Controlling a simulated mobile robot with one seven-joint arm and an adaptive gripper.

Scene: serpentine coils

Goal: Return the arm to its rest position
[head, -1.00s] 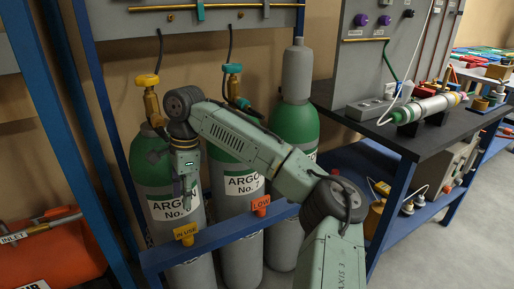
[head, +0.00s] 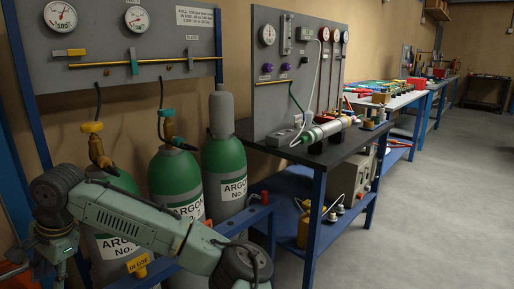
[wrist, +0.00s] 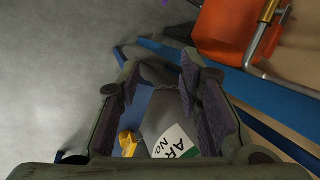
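My grey-green arm (head: 130,218) reaches across the lower left of the head view, in front of the argon cylinders. Its wrist end (head: 58,245) hangs down at the left, and the fingers are cut off or too hidden to make out there. In the wrist view my gripper (wrist: 158,72) has its two dark fingers spread apart with nothing held between them. Below and beyond the gap, a grey cylinder with a white ARGON label (wrist: 178,142) and a yellow tag (wrist: 129,144) show.
Green-topped argon cylinders (head: 224,155) stand behind a blue rack rail (head: 235,222). A gauge panel (head: 130,60) hangs above them. A dark bench (head: 345,140) stands right of them. An orange cylinder (wrist: 235,30) shows at the wrist view's upper right. The grey floor (head: 420,220) at right is clear.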

